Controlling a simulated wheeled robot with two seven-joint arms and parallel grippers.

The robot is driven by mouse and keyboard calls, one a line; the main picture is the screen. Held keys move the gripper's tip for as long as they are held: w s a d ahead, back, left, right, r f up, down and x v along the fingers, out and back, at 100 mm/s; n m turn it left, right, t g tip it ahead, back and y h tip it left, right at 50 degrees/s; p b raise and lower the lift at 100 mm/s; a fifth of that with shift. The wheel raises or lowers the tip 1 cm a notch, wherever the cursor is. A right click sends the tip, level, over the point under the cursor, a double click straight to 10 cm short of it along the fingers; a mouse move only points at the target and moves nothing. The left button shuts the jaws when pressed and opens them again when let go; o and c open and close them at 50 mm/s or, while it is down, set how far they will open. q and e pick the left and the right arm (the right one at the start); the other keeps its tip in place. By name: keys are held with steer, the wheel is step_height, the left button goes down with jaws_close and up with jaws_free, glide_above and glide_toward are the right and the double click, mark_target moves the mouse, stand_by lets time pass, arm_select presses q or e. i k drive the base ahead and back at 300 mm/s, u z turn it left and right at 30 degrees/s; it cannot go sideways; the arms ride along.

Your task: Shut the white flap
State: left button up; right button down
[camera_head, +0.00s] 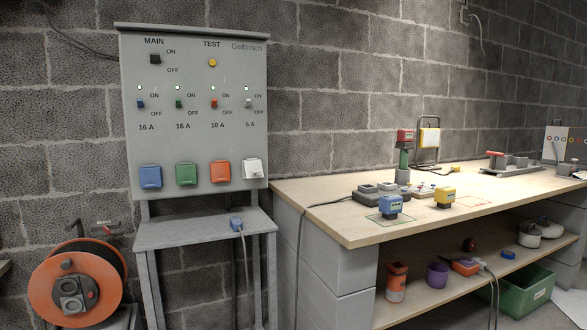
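The white flap (252,168) is at the right end of the row of socket flaps on the grey panel (203,120). It looks different from its neighbours and seems to stand out from the panel, not lying flat; at this size I cannot tell the exact angle. The blue flap (150,177), green flap (186,174) and orange flap (220,173) look shut. Neither of my grippers is in view.
A blue plug (236,223) with a hanging cable lies on the panel's small shelf (190,232). An orange cable reel (75,285) stands on the left. A workbench (330,205) with tools and blocks is on the right. The space before the flaps is clear.

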mark_target(253, 167)
steer(key=u, duration=0.15)
steer(key=i, duration=0.8)
steer(key=u, duration=0.8)
steer(key=i, duration=0.25)
steer(key=u, duration=0.25)
